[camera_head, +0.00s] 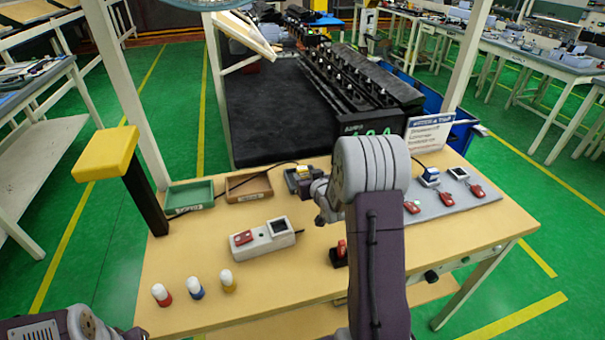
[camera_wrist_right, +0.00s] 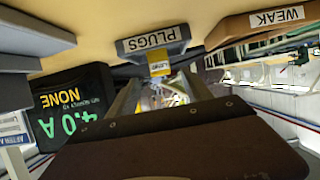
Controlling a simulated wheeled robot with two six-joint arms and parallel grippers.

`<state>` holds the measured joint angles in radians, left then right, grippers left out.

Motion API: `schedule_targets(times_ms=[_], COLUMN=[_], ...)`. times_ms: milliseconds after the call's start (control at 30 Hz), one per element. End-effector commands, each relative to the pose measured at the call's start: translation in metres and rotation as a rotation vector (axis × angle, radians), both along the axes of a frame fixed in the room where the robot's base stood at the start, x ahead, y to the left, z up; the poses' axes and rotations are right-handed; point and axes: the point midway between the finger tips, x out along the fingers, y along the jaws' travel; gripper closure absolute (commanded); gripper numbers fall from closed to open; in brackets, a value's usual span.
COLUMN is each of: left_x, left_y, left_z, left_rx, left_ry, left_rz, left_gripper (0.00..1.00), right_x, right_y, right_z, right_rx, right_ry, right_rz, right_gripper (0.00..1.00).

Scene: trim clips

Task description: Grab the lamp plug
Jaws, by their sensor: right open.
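A yellow plug (camera_head: 303,171) stands in the dark holder (camera_head: 293,180) at the back of the table. In the right wrist view, which is upside down, the yellow plug (camera_wrist_right: 159,68) with a small unreadable label shows just in front of the grey holder marked PLUGS (camera_wrist_right: 153,43). My right gripper (camera_head: 322,190) is beside the holder, partly hidden by my forearm. In the wrist view my right gripper (camera_wrist_right: 160,92) is open, its fingers pointing at the plug, with a visible gap between them. Whether they flank the plug is unclear. My left gripper is out of view; only its arm shows.
A brown tray (camera_head: 249,195) and a green tray (camera_head: 190,206) lie left of the holder. A white socket strip (camera_head: 266,245) and several small bulbs with coloured bases stand in front. A grey board (camera_head: 448,205) with red pieces lies right. A black display box (camera_wrist_right: 90,90) reads 4.0 A.

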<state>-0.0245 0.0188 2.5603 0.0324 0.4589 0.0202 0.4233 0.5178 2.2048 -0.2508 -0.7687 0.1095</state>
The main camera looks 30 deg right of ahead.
Motion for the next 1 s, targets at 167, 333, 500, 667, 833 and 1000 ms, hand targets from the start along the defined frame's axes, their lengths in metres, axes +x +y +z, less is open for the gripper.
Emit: schedule_targets(times_ms=[167,333,500,667,833,1000], left_x=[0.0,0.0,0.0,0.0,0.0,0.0], left_y=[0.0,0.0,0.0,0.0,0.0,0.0], left_z=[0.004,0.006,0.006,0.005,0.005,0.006], left_rx=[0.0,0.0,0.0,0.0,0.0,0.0], left_ry=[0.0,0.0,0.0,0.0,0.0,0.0], left_rz=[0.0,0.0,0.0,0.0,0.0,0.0], left_gripper=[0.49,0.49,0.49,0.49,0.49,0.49], right_x=[0.018,0.044,0.049,0.049,0.049,0.049], right_y=[-0.003,-0.008,-0.01,-0.009,-0.01,-0.009], right_z=[-0.004,-0.014,-0.016,-0.016,-0.016,-0.016], right_rx=[0.0,0.0,0.0,0.0,0.0,0.0], right_ry=[0.001,0.001,0.0,0.0,0.0,0.0], right_rz=[0.0,0.0,0.0,0.0,0.0,0.0], right_gripper=[0.42,0.42,0.42,0.58,1.0,1.0])
